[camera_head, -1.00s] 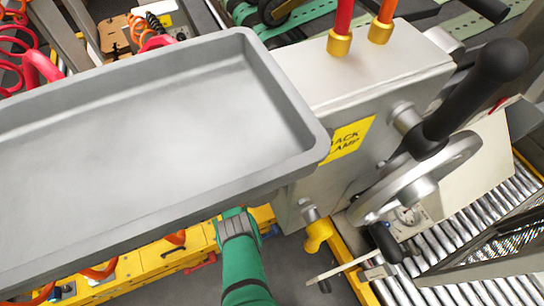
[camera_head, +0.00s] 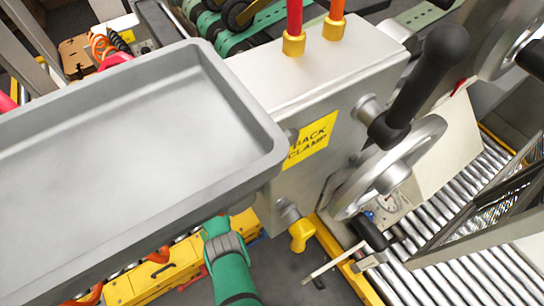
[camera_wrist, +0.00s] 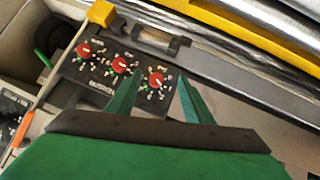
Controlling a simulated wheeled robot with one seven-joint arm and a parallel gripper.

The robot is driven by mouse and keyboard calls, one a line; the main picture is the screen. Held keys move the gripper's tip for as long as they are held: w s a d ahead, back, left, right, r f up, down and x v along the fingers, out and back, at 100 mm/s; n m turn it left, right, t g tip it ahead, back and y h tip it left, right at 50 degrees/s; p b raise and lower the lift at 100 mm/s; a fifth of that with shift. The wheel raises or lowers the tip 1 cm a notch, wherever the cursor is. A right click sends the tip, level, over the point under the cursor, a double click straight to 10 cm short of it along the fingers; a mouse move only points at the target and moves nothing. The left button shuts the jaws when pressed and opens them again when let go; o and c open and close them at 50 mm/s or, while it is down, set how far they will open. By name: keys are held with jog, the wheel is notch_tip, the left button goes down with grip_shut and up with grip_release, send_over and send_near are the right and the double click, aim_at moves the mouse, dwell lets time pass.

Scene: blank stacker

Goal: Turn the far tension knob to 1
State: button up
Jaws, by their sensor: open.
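In the wrist view, three red tension knobs sit in a slanting row on a dark panel (camera_wrist: 98,84) with white dial marks. They are the left knob (camera_wrist: 83,50), the middle knob (camera_wrist: 119,65) and the right knob (camera_wrist: 156,79). My gripper (camera_wrist: 158,80) is open, its two green fingers reaching toward the panel. The right knob appears between the fingertips; whether they touch it, I cannot tell. The printed labels and pointer settings are too small to read. In the head view my green arm reaches under the grey tray's edge, and the knobs are not visible.
A large grey tray (camera_head: 268,160) covers the left of the head view. Beside it stands a metal housing with a yellow "BACK CLAMP" label (camera_head: 310,138), a handwheel (camera_head: 425,135) and a black handle (camera_head: 430,70). A roller conveyor (camera_head: 480,270) lies right. A yellow block (camera_wrist: 102,13) stands near the knobs.

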jog(key=w+d+r+m+y, duration=0.1)
jog(key=d+r+m+y, duration=0.1)
jog(key=d+r+y, duration=0.55)
jog(key=x, duration=1.1)
jog(key=shift+d, duration=0.3)
jog(key=shift+r, duration=0.15)
